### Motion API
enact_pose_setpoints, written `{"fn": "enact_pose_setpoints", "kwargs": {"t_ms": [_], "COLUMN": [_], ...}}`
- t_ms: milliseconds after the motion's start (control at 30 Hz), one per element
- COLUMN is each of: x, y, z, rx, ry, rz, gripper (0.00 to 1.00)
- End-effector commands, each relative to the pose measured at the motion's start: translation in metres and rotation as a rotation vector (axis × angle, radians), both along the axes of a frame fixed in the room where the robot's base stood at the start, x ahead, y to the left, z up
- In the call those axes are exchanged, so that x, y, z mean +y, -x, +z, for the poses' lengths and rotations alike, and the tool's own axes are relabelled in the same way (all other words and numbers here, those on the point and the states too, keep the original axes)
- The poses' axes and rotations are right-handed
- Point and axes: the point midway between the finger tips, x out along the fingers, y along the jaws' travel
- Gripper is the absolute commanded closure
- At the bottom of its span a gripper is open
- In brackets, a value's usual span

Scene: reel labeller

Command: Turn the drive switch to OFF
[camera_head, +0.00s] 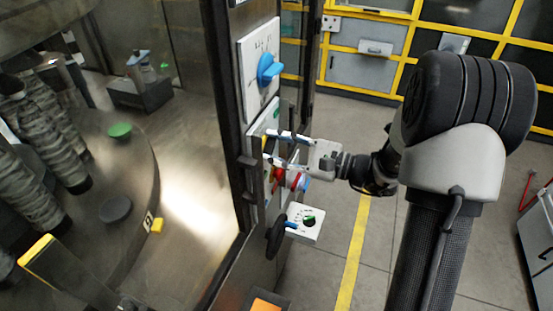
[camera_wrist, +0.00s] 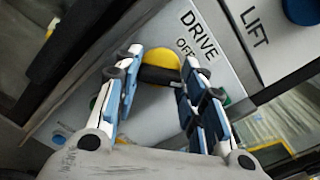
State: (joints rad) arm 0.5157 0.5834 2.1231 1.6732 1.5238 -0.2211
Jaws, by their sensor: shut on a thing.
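The drive switch (camera_wrist: 160,75) is a black handle on a yellow disc, on a pale panel marked DRIVE and OFF in the wrist view. Its handle lies across the picture, between my fingers. My gripper (camera_wrist: 160,66) is shut on this handle, with one blue-and-white finger at each end of it. The OFF mark is just above the right fingertip; whether the handle points to it cannot be told. In the head view my gripper (camera_head: 277,147) reaches from the right to the machine's side panel, and its fingers mostly hide the switch.
A blue knob (camera_head: 268,70) sits on the white panel above my gripper. Red and blue controls (camera_head: 285,178) are close below it. Lower, a white box (camera_head: 305,222) and a black handwheel (camera_head: 275,235) stick out. The floor (camera_head: 335,125) to the right is open.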

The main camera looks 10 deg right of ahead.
Motion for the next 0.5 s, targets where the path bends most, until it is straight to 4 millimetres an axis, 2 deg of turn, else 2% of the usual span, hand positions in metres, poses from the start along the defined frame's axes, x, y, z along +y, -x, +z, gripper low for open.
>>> {"fn": "enact_pose_setpoints", "kwargs": {"t_ms": [33,500], "x": [0.0,0.0001], "y": [0.0002,0.0003], "z": [-0.0058,-0.0069], "rx": [-0.04,-0.401], "ry": [0.029,0.293], "rz": [0.0,0.0], "gripper": [0.86,0.86]}}
